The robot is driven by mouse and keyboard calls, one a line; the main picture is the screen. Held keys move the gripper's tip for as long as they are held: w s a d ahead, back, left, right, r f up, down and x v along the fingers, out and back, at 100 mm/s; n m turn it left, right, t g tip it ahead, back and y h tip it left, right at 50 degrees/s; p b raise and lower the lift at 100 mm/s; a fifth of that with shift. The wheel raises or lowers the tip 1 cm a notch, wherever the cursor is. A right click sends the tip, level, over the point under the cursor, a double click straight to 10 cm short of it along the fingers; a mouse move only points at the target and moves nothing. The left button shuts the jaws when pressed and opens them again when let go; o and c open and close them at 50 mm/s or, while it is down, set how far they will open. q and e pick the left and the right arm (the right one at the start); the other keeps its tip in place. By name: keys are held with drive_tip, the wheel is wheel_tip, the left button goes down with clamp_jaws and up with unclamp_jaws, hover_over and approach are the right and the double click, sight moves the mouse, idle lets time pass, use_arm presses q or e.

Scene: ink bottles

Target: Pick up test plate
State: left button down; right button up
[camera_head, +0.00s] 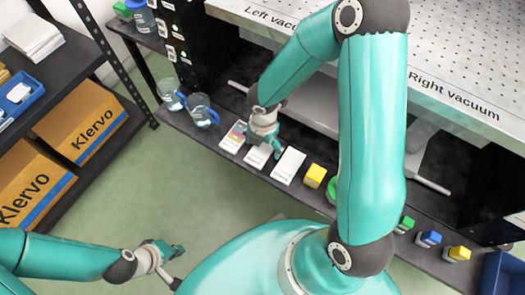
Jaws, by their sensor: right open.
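Flat white plates lie in a row on the dark shelf below the perforated top. The left one, a plate with a coloured print (233,138), is just left of my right gripper. A smaller white plate (257,157) lies under the gripper, partly covered by it. A larger white plate (288,167) lies to its right. I cannot tell which is the test plate. My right gripper (264,146) is open and points down at the smaller plate; contact cannot be made out. My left gripper (178,250) is over the floor at lower left, away from the plates; its jaws are unclear.
Two glass jugs (200,111) stand left of the plates. A yellow-capped bottle (314,176) stands to their right, with several coloured bottles further along. A perforated top (450,85) overhangs behind. Shelving with Klervo boxes (82,122) stands at left.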

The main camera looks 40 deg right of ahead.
drive_tip(key=c, duration=1.3)
drive_tip(key=shift+r, duration=0.2)
